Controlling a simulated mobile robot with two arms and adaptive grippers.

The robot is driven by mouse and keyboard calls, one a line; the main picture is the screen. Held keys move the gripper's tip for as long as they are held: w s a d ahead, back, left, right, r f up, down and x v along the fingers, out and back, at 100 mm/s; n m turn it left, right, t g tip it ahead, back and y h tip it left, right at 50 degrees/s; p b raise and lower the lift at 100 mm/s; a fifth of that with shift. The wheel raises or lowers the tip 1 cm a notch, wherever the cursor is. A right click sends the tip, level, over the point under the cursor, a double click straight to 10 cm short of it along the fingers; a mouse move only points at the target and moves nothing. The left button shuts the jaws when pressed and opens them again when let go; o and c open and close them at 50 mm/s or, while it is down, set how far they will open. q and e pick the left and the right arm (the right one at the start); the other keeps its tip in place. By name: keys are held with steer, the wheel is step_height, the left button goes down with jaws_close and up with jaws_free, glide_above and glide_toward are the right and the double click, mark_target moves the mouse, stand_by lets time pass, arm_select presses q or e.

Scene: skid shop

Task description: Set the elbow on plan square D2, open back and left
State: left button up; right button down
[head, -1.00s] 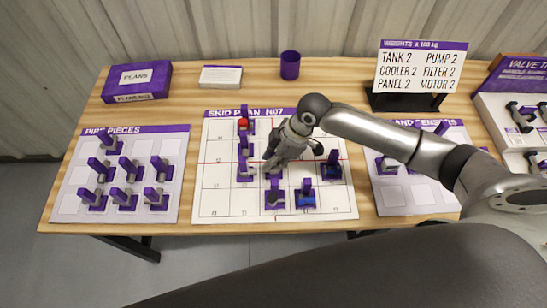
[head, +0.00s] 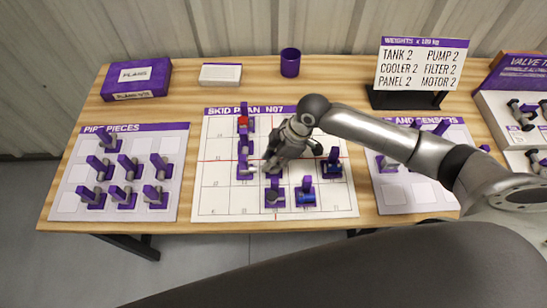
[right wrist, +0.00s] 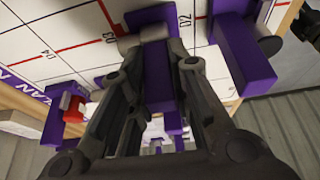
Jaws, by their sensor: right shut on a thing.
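My right gripper (head: 268,163) is low over the middle of the skid plan sheet (head: 222,200). In the right wrist view its fingers are shut on the upright purple tab of the elbow (right wrist: 157,75). The elbow's grey pipe and purple base show beyond the fingertips, beside the printed D2 label (right wrist: 186,25). The elbow is mostly hidden by the gripper in the head view. I cannot tell whether its base touches the sheet or which way its openings face. My left gripper is not in view.
Other pieces stand close around on the plan: a purple one (head: 245,169) to the left, one in front (head: 274,194), blue ones (head: 306,196) (head: 332,166) to the right, a red-topped one (head: 243,124) behind. The pipe pieces board (head: 70,205) is left. The plan's left column is clear.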

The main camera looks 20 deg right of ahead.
steer(key=shift+f, duration=0.1)
steer(key=c, duration=1.3)
jaws_free()
steer(key=shift+o, duration=0.2)
steer(key=shift+r, duration=0.2)
steer(key=shift+r+p, duration=0.4)
steer(key=shift+p, duration=0.35)
step_height(320, 180, up, 7)
steer(key=p, duration=0.7)
steer(key=shift+r, duration=0.1)
